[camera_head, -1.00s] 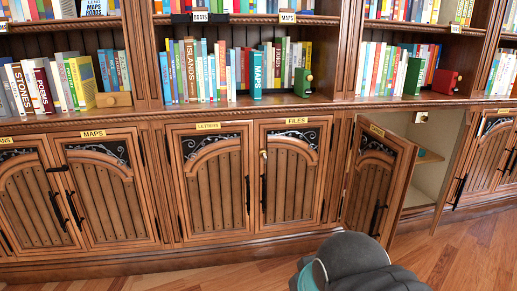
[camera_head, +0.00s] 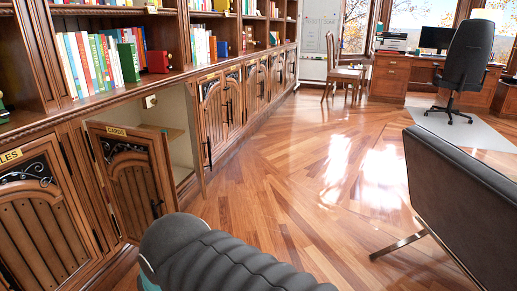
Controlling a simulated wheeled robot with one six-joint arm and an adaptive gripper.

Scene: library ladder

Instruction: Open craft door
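No label reading "craft" can be read in the head view. A wooden cupboard door labelled CARDS (camera_head: 130,180) stands partly open at left, with a dark scrollwork panel and a black handle. Behind it the pale cupboard interior (camera_head: 178,130) shows, with a shelf. At the right side of this opening a narrow upright panel (camera_head: 197,160) stands nearly edge-on; I cannot tell its label. Farther right, more doors (camera_head: 221,105) with black handles look closed; their labels are too small to read. My gripper is not in view; a dark ribbed part of my arm shows at the bottom.
Books fill the shelves above. A dark chair (camera_head: 460,200) stands close at right. A desk (camera_head: 425,80), office chair (camera_head: 468,65) and whiteboard (camera_head: 320,45) are farther back. The wooden floor (camera_head: 300,165) between is clear.

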